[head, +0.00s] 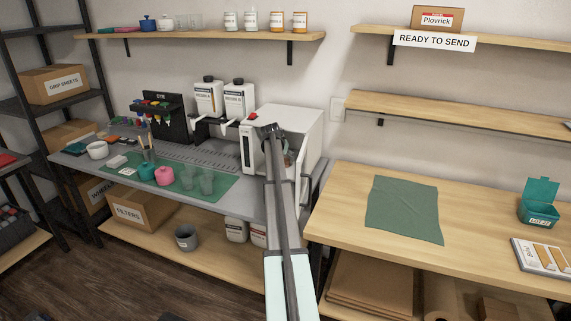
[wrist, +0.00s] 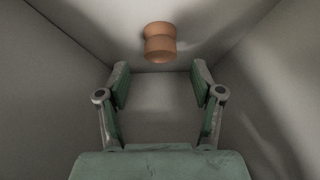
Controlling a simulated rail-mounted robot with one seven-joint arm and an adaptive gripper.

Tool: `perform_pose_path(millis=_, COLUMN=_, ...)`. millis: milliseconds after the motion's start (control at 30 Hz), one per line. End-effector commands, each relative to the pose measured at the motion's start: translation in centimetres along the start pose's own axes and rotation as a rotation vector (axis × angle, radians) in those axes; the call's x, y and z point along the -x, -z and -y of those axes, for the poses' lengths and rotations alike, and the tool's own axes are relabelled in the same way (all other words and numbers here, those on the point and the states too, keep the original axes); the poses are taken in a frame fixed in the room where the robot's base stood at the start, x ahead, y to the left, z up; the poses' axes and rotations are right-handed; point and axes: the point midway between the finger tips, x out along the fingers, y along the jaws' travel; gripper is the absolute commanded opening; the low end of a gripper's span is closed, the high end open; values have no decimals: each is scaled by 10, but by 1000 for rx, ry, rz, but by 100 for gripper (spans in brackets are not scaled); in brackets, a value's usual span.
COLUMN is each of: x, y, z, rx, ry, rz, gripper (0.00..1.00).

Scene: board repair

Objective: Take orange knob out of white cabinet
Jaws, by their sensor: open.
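The white cabinet (head: 303,122) stands at the right end of the grey workbench in the head view, and my arm reaches into its front. In the wrist view its pale inner walls (wrist: 60,75) surround my gripper. The orange knob (wrist: 160,42), a small spool-like piece with a narrowed waist, is inside, beyond my fingertips and roughly centred between them. My gripper (wrist: 160,82) is open and empty, its two fingers apart, with a gap before the knob. In the head view the knob cannot be made out and my gripper is mostly hidden by my arm and the cabinet.
The cabinet's side walls are close on both sides of my gripper. Glass cups (head: 205,181), a pink pot (head: 164,175) and white bottles (head: 239,101) stand left of the cabinet. The wooden table (head: 340,222) at right holds a green cloth (head: 404,210) and a teal box (head: 539,212).

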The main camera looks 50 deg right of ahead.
Motion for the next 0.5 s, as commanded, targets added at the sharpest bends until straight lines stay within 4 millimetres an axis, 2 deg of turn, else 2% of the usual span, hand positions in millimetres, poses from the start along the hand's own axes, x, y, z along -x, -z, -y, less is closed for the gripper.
perform_pose_path(millis=300, x=-41, y=-3, z=1, rx=1, ry=0, rz=2, gripper=66)
perform_pose_path(millis=500, x=-44, y=-4, z=0, rx=1, ry=1, rz=1, gripper=66)
